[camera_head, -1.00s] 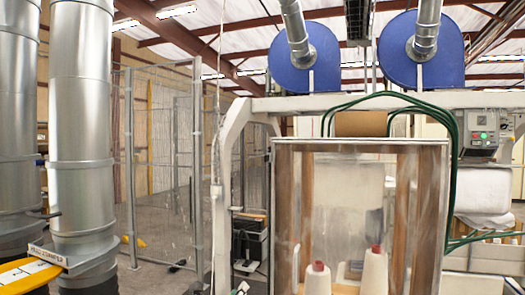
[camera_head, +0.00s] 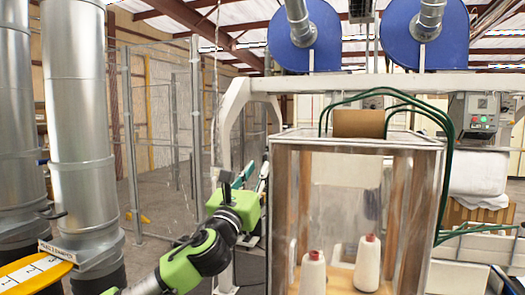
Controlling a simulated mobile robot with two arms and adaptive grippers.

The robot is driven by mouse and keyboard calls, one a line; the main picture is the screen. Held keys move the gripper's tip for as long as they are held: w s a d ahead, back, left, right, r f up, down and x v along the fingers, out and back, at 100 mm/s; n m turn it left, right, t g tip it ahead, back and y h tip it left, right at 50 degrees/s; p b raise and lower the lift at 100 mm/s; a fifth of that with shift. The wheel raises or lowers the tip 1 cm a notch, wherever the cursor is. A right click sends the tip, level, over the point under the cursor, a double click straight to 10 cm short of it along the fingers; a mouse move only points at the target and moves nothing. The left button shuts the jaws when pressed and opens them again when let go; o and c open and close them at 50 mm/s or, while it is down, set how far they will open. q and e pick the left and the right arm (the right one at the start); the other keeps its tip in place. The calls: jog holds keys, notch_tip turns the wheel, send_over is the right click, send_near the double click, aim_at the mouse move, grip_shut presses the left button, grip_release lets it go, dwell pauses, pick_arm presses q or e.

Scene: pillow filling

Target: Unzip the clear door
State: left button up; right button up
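The clear door (camera_head: 335,215) is the see-through front of a framed box in the centre right; it looks closed. Two white cones with red tops, a left one (camera_head: 313,272) and a right one (camera_head: 368,262), show through it. I cannot make out a zipper or its pull. My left gripper (camera_head: 246,175), on a green and black arm, is left of the box's left frame post. Its fingers point up and look apart, with nothing seen between them. My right gripper is not in view.
A cardboard box (camera_head: 359,123) and green hoses (camera_head: 448,130) are on and around the top of the framed box. A white machine frame (camera_head: 232,130) stands behind. Large metal ducts (camera_head: 80,140) and a yellow arm-like board (camera_head: 35,272) are at left.

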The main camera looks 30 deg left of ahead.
aim_at(263, 160)
pick_arm(q)
jog(key=p+x, duration=0.1)
jog(key=x, duration=0.4)
jog(key=shift+p, duration=0.4)
jog(key=shift+a, duration=0.1)
grip_shut()
